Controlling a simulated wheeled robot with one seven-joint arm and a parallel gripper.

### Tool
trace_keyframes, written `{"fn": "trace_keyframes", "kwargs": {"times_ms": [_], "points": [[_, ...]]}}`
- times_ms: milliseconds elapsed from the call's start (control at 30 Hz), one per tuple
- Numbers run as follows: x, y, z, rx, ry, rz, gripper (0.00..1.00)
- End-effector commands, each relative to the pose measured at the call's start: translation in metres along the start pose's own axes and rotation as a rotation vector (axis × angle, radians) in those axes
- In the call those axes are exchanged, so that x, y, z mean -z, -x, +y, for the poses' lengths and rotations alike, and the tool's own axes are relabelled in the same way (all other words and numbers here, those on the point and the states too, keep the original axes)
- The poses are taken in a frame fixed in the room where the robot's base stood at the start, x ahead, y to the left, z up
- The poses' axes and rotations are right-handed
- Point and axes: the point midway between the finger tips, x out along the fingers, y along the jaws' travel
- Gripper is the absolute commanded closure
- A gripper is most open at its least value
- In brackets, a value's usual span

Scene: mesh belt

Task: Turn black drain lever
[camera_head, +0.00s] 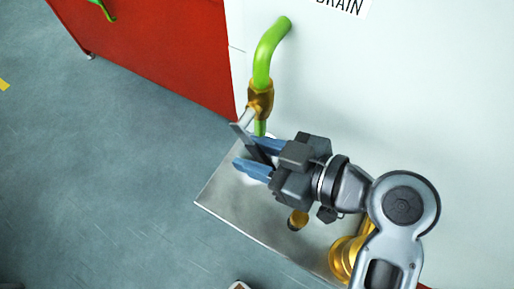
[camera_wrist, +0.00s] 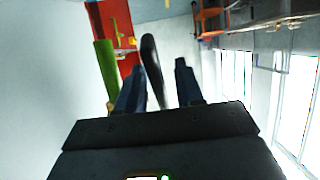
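The drain lever has a pale bent arm at the brass valve (camera_head: 260,98) and a dark handle (camera_head: 249,140) running down toward my gripper. The valve sits on a green pipe (camera_head: 266,60) that comes out of the white wall under the DRAIN label. My gripper (camera_head: 252,156) is open, with its blue fingers on either side of the handle. In the wrist view, the black lever (camera_wrist: 151,62) stands between the two fingertips (camera_wrist: 160,67), closer to the left finger. I cannot tell whether that finger touches it.
A metal tray (camera_head: 222,203) lies below the valve. A red panel (camera_head: 165,45) with another green part (camera_head: 103,10) is at upper left. The grey floor at left is clear.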

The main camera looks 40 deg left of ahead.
Motion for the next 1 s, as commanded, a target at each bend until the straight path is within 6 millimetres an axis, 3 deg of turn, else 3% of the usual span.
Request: {"fn": "trace_keyframes", "kwargs": {"times_ms": [167, 567, 1000], "points": [[-0.0003, -0.0002, 0.0, 0.0, 0.0, 0.0, 0.64], [-0.0002, 0.0001, 0.0, 0.0, 0.0, 0.0, 1.0], [-0.0001, 0.0002, -0.0001, 0.001, 0.0, 0.0, 1.0]]}}
